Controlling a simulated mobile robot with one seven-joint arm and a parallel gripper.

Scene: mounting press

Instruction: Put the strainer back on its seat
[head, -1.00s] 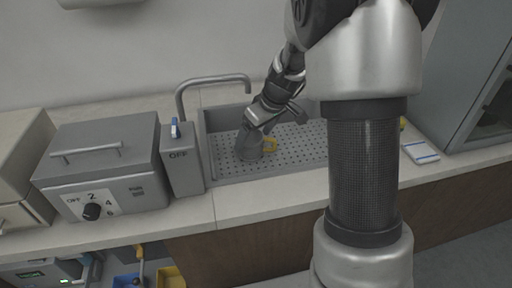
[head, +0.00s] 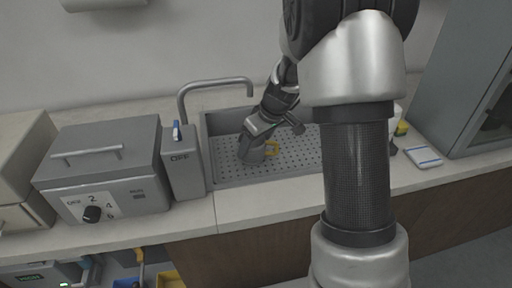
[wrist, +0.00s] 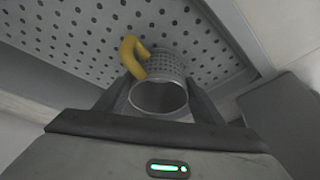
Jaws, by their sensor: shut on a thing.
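The strainer (head: 250,154) is a grey cup with a perforated wall and a yellow handle (head: 272,148). It is over the perforated sink floor, a little tilted. In the wrist view, the strainer (wrist: 167,64) stands between the two fingers, with its open rim towards the camera and its yellow handle to the upper left. My gripper (wrist: 158,100) is shut on it; in the head view, my gripper (head: 256,138) comes down from the upper right. I cannot tell which part is the seat, or whether the strainer touches the sink floor.
The sink (head: 225,180) has a raised rim and a curved faucet (head: 216,83) behind it. A grey box marked OFF (head: 182,168) and a larger box with a dial (head: 105,165) stand to the left. The counter front (head: 260,201) is clear.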

